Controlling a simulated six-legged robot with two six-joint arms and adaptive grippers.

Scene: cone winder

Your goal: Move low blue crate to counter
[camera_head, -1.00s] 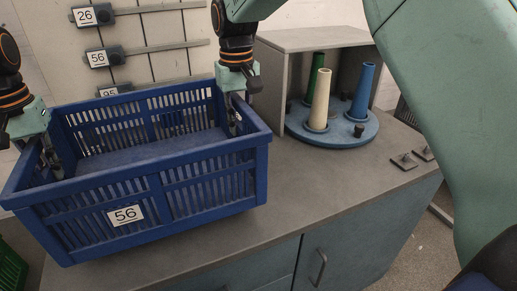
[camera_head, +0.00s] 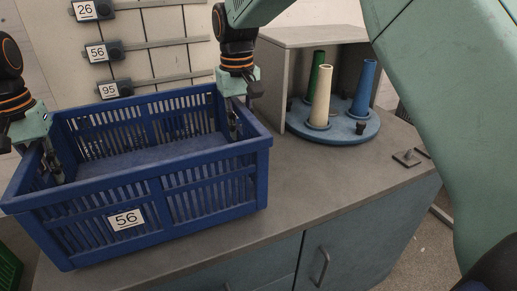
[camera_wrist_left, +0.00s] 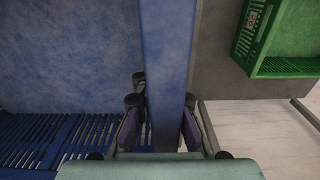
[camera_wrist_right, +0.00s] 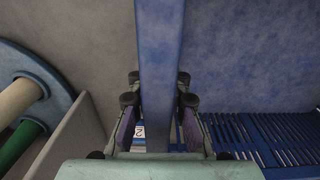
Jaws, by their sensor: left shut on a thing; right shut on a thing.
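The blue crate (camera_head: 170,181) bears a label reading 56 and sits at the left in the head view, over the grey counter (camera_head: 290,200). It looks empty and roughly level. I cannot tell whether its bottom touches the countertop. My left gripper (camera_head: 53,168) is shut on the crate's left rim, which also shows in the left wrist view (camera_wrist_left: 168,50). My right gripper (camera_head: 232,125) is shut on its right rim, which also shows in the right wrist view (camera_wrist_right: 160,50). The crate's underside is hidden.
A blue round stand (camera_head: 335,133) with green, cream and blue cones stands in a grey open cabinet (camera_head: 270,85) right of the crate. Wall rails carry labels 26, 56 and 95 behind. A green crate (camera_wrist_left: 262,60) lies lower, beyond the left rim. Countertop in front of the stand is clear.

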